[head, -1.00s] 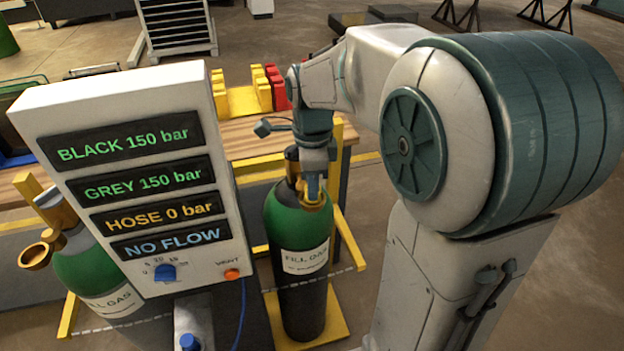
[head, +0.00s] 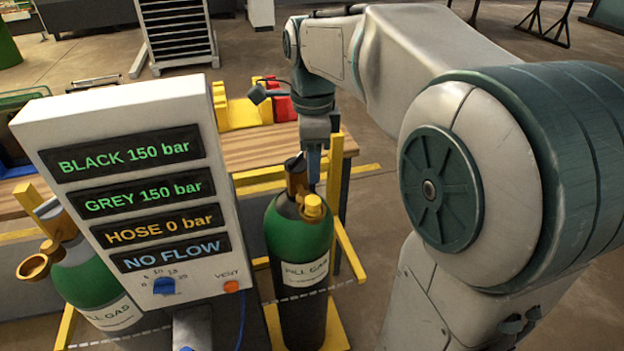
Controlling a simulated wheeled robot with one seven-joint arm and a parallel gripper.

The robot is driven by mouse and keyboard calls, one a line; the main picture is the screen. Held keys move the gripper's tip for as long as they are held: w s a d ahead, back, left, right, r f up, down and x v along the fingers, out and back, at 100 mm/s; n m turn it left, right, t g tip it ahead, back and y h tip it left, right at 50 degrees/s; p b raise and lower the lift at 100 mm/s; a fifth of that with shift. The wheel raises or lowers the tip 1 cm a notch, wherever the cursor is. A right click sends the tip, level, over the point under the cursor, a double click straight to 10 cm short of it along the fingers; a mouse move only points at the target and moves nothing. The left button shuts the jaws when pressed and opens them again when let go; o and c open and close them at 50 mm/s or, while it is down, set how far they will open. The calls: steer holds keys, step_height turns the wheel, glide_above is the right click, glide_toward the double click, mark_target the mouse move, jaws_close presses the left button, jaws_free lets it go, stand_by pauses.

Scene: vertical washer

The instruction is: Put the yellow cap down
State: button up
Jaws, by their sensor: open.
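The yellow cap (head: 313,206) is a small round piece at the valve of the right green-topped gas cylinder (head: 300,240), on its near right side. I cannot tell whether it is seated on the valve outlet or only rests against it. The brass valve (head: 296,178) stands upright just left of the cap. My gripper (head: 313,182) points down just above and behind the cap, close to the valve. It is open and appears clear of the cap. Its fingertips are partly hidden by the valve.
A display panel (head: 140,180) with a blue knob and orange button stands at the left front, close to the cylinder. A second green cylinder (head: 88,275) with a brass cup (head: 33,267) stands behind it. Yellow rails (head: 347,245) flank the right cylinder. A wooden bench (head: 265,148) lies behind.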

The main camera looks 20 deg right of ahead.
steer(key=s+f+n+t, duration=0.1)
steer(key=s+f+n, duration=0.3)
steer(key=s+n, duration=0.3)
steer(key=s+f+n+t, duration=0.2)
steer(key=s+f+n, duration=0.2)
steer(key=n, duration=0.9)
steer(key=s, duration=0.3)
steer(key=shift+s+f, duration=0.25)
steer(key=shift+f, duration=0.15)
